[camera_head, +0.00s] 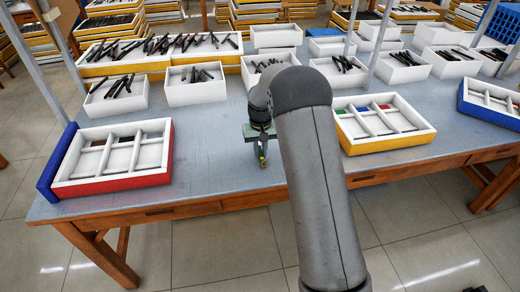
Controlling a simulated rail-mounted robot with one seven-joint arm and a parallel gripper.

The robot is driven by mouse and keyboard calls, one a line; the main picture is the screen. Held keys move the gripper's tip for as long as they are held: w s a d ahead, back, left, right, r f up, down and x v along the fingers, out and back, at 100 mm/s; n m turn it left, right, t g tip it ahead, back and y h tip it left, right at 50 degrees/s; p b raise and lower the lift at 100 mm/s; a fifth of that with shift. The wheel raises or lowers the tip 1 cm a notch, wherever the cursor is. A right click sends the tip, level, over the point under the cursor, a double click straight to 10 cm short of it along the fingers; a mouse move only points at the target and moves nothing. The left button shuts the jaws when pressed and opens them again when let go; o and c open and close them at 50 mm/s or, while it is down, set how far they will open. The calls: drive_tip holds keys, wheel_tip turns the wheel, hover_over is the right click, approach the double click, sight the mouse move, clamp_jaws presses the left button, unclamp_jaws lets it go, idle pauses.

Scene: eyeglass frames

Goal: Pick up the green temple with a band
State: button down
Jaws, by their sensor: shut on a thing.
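My gripper (261,148) is above the front part of the grey-blue table, left of the centre of the view, pointing down. It is shut on a small, thin green piece (263,161), which looks like the green temple and shows only as a narrow upright strip. A yellowish patch shows on it, but the band cannot be made out clearly at this size. My arm covers the table just right of the gripper.
A white divided tray (62,190) with red and blue sides stands at the left. Another divided tray with a yellow side (395,145) stands right of my arm and holds coloured pieces. White bins (195,96) with dark temples line the back. The front-left middle table (215,165) is clear.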

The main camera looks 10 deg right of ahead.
sight(262, 154)
drive_tip(key=shift+r, duration=0.4)
wheel_tip(262, 154, up, 3)
drive_tip(key=shift+s+d+f, duration=0.15)
drive_tip(key=s+d+r+b, duration=0.1)
drive_tip(key=s+d+r, duration=0.6)
drive_tip(key=s+r, duration=0.2)
drive_tip(key=shift+s+d+b, duration=0.2)
drive_tip(key=shift+s+b, duration=0.1)
drive_tip(key=shift+s, duration=0.95)
